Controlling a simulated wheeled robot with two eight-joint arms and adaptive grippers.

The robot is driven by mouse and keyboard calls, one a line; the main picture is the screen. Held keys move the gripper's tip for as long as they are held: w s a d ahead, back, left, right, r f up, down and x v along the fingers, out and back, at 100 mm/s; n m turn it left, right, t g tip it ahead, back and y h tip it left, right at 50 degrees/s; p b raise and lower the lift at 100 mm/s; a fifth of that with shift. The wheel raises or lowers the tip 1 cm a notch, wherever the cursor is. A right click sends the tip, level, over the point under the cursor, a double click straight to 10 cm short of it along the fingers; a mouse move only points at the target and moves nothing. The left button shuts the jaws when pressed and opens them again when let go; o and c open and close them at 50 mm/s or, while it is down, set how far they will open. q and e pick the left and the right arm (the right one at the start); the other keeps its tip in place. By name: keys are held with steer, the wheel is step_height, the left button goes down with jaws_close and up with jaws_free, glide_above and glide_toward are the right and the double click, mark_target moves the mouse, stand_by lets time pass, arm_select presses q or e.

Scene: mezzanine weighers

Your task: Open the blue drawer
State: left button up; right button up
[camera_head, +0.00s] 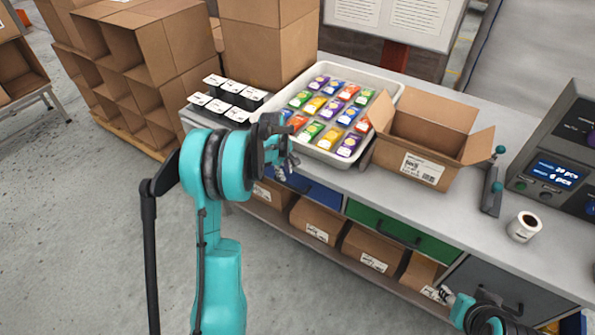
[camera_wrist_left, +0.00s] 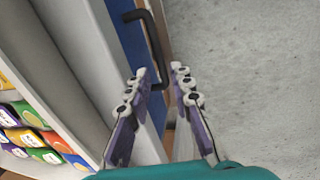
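The blue drawer (camera_head: 318,192) is under the grey worktop, left of the green drawer, and looks closed. Its left part is hidden behind my left gripper (camera_head: 284,158) in the head view. In the left wrist view, the blue drawer front (camera_wrist_left: 127,42) carries a black bar handle (camera_wrist_left: 154,45). My left gripper (camera_wrist_left: 160,78) is open there, with the near end of the handle between its fingertips. I cannot tell whether the fingers touch it. My right gripper (camera_head: 446,296) is low at the bottom right, and its finger state is unclear.
A green drawer (camera_head: 375,222) and a grey drawer (camera_head: 490,285) are to the right. On the worktop stand a white tray (camera_head: 388,82) of colourful packs, an open carton (camera_head: 425,165) and a scale (camera_head: 560,165). Cartons (camera_head: 372,248) fill the lower shelf. Floor at left is clear.

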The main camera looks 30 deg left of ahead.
mark_target(288, 184)
arm_select(q)
steer(key=b+x, duration=0.1)
steer(key=x, duration=0.5)
steer(key=b+x, duration=0.1)
steer(key=x, duration=0.2)
steer(key=shift+w+a+r+b, duration=0.1)
steer(key=shift+w+a+b, duration=0.05)
steer(key=shift+a+b, duration=0.2)
jaws_close()
